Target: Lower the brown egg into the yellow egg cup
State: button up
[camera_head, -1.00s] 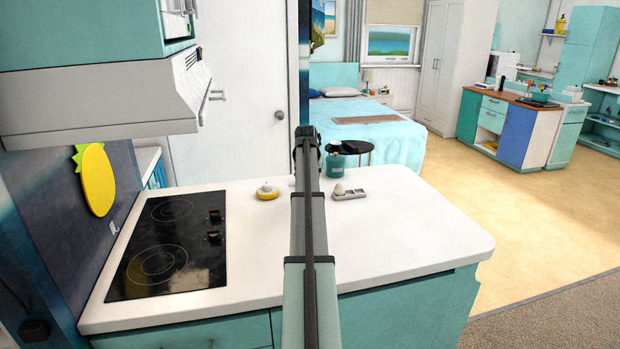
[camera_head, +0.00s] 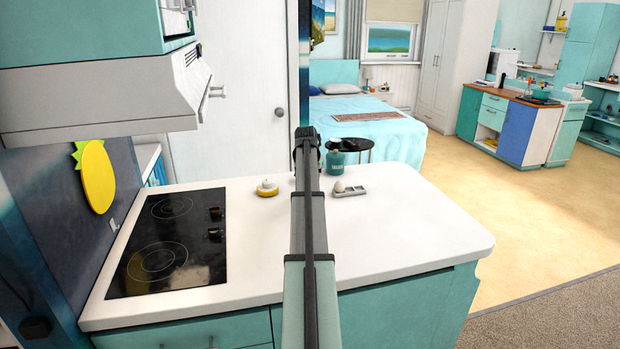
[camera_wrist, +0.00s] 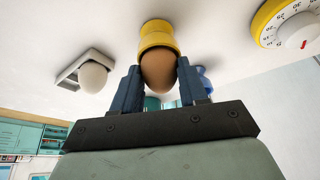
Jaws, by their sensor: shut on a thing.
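In the wrist view the counter appears at the top of the picture. My gripper (camera_wrist: 158,70) has its two blue fingers shut on the brown egg (camera_wrist: 158,74). The yellow egg cup (camera_wrist: 156,30) stands on the counter just beyond the egg, in line with it. The egg's far end overlaps the cup's rim in the picture. I cannot tell whether it rests inside the cup or hovers at its mouth. In the head view my arm hides the gripper, the brown egg and the cup.
A white egg (camera_head: 339,187) sits in a pale tray (camera_head: 357,191) beside my arm. A yellow and white dial timer (camera_head: 267,189) stands on the other side. A teal canister (camera_head: 336,160) is behind. A blue object (camera_wrist: 204,75) shows past my fingers. The counter's right part is clear.

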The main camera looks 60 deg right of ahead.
dwell(0.3)
jog(key=o, duration=1.1)
jog(key=shift+o, duration=0.2)
jog(key=v, duration=1.3)
jog(key=shift+a+r, duration=0.3)
